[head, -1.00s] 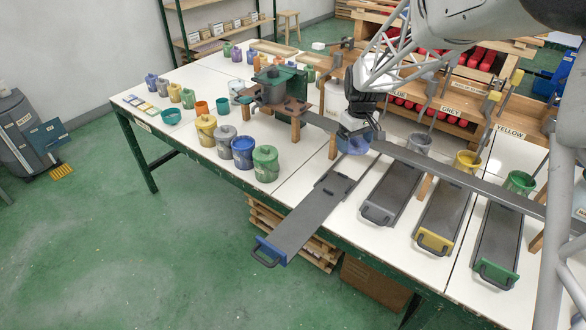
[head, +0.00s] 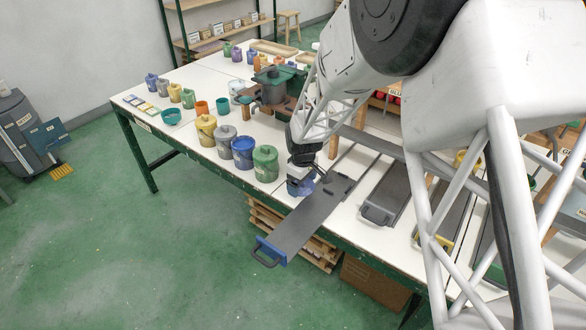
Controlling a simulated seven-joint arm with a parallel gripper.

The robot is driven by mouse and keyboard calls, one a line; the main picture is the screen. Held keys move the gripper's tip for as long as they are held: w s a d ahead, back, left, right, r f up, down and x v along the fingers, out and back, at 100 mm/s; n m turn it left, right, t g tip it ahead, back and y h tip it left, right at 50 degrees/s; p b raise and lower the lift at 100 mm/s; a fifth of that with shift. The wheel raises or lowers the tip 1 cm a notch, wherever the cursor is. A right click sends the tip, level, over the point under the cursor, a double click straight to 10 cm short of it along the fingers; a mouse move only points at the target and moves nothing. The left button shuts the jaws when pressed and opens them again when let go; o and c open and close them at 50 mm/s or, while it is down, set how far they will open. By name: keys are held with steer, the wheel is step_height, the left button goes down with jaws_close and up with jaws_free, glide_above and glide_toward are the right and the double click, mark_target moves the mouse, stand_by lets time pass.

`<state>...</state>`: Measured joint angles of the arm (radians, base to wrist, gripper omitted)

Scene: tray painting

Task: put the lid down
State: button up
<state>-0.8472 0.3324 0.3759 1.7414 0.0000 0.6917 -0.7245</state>
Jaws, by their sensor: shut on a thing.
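My gripper (head: 299,181) points down near the middle of the table and is shut on a small blue piece, which looks like the blue lid (head: 304,188). The fingers and wrist cover much of it. It shows just left of the upper part of the long dark tray with the blue front (head: 300,222). I cannot tell whether it touches the tabletop or hangs just above.
Yellow (head: 206,130), grey (head: 225,142), blue (head: 243,153) and green (head: 265,163) jars stand in a row to the left. A dark tray (head: 389,190) lies to the right. My arm hides much of the right side. A green-topped stand (head: 274,84) is behind.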

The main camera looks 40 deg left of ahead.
steer(key=shift+w+a, duration=0.1)
steer(key=w+a, duration=0.3)
steer(key=w+a+f, duration=0.1)
steer(key=w+a, duration=0.2)
steer(key=a, duration=0.1)
steer(key=w+a, duration=0.4)
steer(key=shift+f, duration=0.2)
stand_by(0.4)
steer(key=shift+w+a+f, duration=0.1)
steer(key=shift+w+a, duration=0.15)
steer(key=shift+w, duration=0.05)
steer(key=shift+f, duration=1.7)
steer(key=shift+f, duration=0.1)
steer(key=o, duration=0.4)
steer(key=shift+o, duration=0.8)
